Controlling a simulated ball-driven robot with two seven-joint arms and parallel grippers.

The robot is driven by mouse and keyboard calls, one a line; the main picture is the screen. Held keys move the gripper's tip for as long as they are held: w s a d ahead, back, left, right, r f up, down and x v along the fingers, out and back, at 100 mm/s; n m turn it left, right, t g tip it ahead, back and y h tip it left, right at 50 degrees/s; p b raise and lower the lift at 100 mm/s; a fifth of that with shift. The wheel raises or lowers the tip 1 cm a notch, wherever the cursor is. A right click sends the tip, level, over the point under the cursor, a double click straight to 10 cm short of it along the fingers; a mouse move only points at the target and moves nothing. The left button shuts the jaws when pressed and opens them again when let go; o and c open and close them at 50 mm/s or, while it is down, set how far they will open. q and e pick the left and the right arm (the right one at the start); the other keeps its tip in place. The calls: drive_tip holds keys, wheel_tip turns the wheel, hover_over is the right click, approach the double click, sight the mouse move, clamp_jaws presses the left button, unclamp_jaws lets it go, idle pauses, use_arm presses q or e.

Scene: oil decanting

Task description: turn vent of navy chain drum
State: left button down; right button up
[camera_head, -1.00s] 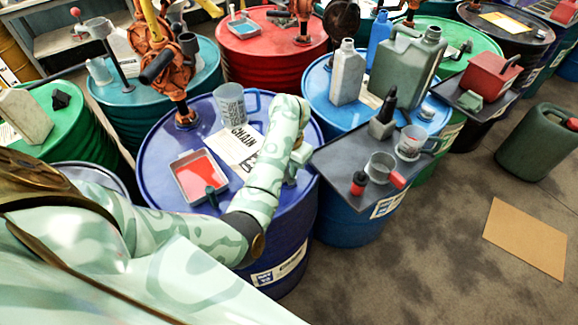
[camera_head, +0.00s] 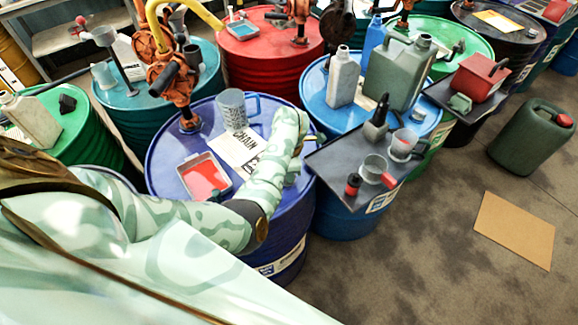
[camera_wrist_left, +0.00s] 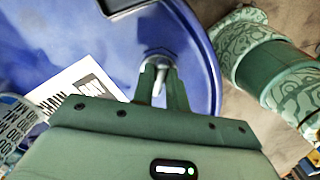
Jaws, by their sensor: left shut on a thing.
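The navy chain drum (camera_head: 168,155) stands in the middle of the head view, with a sheet reading CHAIN (camera_head: 236,150) on its lid. My left gripper (camera_head: 297,158) is over the lid's right side, mostly hidden behind my own arm there. In the left wrist view, my left gripper (camera_wrist_left: 163,78) points down at the lid near its rim. Its fingers are shut on the vent (camera_wrist_left: 158,56), a small metal fitting whose round base shows just beyond the fingertips. The vent is hidden in the head view. My right gripper is not in view.
A tray of red liquid (camera_head: 205,176) and a clear measuring jug (camera_head: 232,110) stand on the drum lid. A dark shelf (camera_head: 335,160) with cups and an oil can is close to the right of the gripper. An orange pump (camera_head: 170,75) rises behind.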

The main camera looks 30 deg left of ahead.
use_arm(q)
drive_tip(key=m+p, duration=0.1)
drive_tip(key=m, duration=0.1)
drive_tip(key=m+p, duration=0.1)
drive_tip(key=m, duration=0.1)
drive_tip(key=shift+s+d+r+m, duration=0.1)
drive_tip(key=shift+s+d+m, duration=0.1)
drive_tip(key=shift+m, duration=0.1)
drive_tip(key=shift+s+m+p, duration=0.15)
drive_tip(key=shift+m+p, duration=0.9)
drive_tip(key=shift+m, duration=0.85)
drive_tip(key=shift+f, duration=0.2)
drive_tip(key=c, duration=1.4)
unclamp_jaws()
drive_tip(key=shift+a+r, duration=0.1)
